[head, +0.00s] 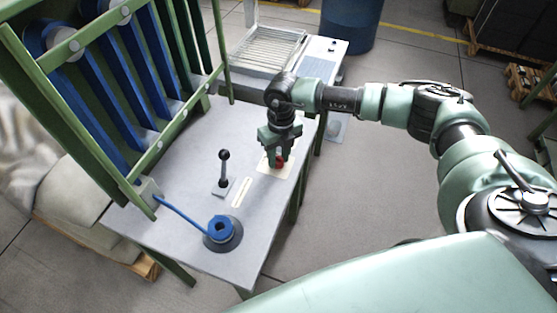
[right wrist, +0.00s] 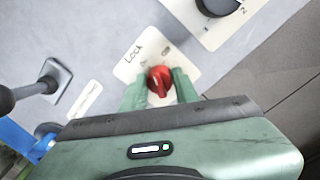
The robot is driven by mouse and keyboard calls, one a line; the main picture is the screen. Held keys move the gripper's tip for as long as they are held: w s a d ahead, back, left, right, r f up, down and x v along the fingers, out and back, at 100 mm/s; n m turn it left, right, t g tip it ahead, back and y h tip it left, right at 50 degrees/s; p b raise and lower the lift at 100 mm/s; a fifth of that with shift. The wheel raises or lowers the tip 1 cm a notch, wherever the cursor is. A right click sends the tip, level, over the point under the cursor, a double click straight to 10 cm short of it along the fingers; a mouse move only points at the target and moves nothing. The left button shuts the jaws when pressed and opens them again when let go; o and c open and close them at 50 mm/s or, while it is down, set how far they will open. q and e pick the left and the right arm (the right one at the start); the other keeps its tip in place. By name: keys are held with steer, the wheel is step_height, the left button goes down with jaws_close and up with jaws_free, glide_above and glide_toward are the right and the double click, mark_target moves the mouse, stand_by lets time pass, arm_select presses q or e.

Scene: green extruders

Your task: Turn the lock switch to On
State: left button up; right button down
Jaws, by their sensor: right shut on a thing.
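The lock switch is a red round knob (right wrist: 159,80) on a cream plate (right wrist: 133,62) marked "LOCK" in the right wrist view. In the head view the red knob (head: 280,160) shows just below my right gripper (head: 279,157), at the right side of the grey table top. My right gripper (right wrist: 160,92) points down with its two green fingers on either side of the knob, shut on it. The small lettering beside the knob is too blurred to read, so the On mark cannot be made out. My left gripper is not in view.
A black dial (right wrist: 217,5) sits on a neighbouring plate. A green frame with blue bars (head: 128,85) rises at the left. Floor is clear right of the table.

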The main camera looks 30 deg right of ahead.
steer(key=n+b, duration=0.3)
steer(key=n, duration=0.2)
steer(key=shift+w+n, duration=0.1)
steer(key=shift+n, duration=0.2)
stand_by(0.4)
steer(key=c, duration=1.1)
jaws_free()
steer(key=shift+o, duration=0.2)
step_height(320, 180, up, 8)
steer(key=shift+d+f+b, duration=0.1)
steer(key=shift+b, duration=0.6)
